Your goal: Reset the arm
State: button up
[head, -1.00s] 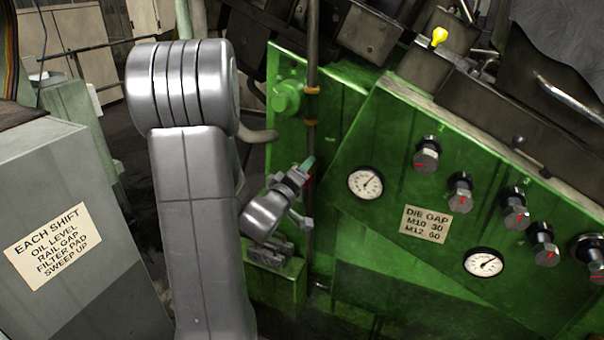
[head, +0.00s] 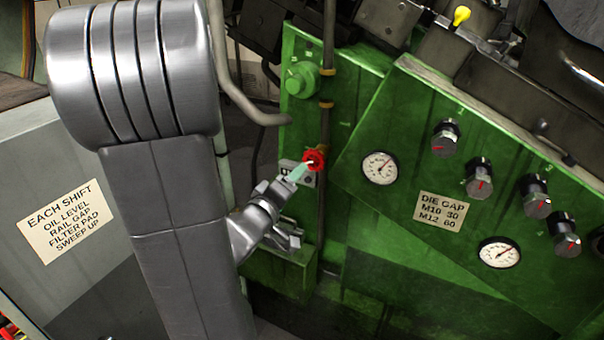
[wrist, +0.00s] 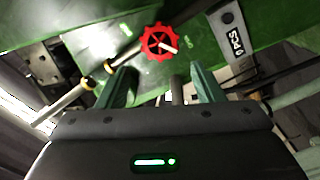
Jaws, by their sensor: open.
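My gripper (head: 297,173) is near the red handwheel (head: 314,160) on the vertical pipe of the green machine. In the wrist view my gripper (wrist: 160,82) has its two green fingers spread apart with nothing between them. The red handwheel (wrist: 160,43) shows beyond the fingertips, with a pale handle on its face. In the head view the fingertips overlap the wheel's left edge; I cannot tell whether they touch it. My arm reaches down on the left of the head view.
The green panel carries two gauges (head: 380,168) and several black knobs (head: 479,180) to the right. A die gap label (head: 440,208) is between them. A grey cabinet (head: 110,270) stands at left. A bent grey pipe (head: 240,95) runs above my gripper.

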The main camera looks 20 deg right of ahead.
aim_at(312, 161)
jog(key=shift+s+a, duration=0.5)
jog(key=shift+a, duration=0.05)
jog(key=shift+w, duration=0.1)
jog(key=p+x, duration=0.2)
jog(key=x, duration=1.1)
jog(key=shift+w+d, duration=0.2)
jog(key=shift+d, duration=0.2)
jog(key=shift+a, duration=0.1)
